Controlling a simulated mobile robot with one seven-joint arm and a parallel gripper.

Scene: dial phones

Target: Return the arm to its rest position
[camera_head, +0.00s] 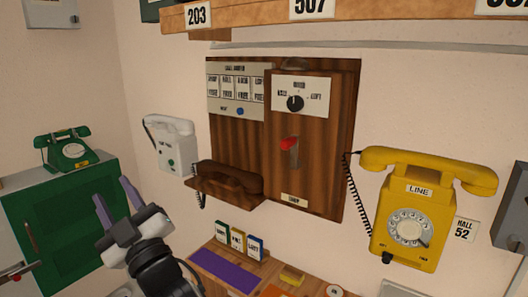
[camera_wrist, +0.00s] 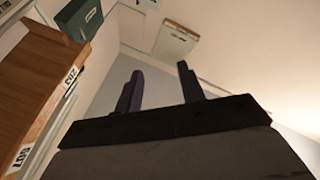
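My gripper (camera_head: 118,205) is at the lower left of the head view, raised in front of the green cabinet. Its two purple-grey fingers are apart and nothing is between them. In the wrist view my gripper (camera_wrist: 158,88) also shows spread, empty fingers, with only wall and ceiling behind them. No thing is seen touching the fingers. My dark wrist and forearm run down to the bottom edge of the head view.
A green dial phone (camera_head: 66,149) stands on the green cabinet (camera_head: 70,225). A wooden wall panel (camera_head: 345,100) with a red lever (camera_head: 290,143) is mid-view. A white wall phone (camera_head: 172,143) hangs left of it, a yellow dial phone (camera_head: 408,215) right. A wooden shelf (camera_head: 350,10) runs above.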

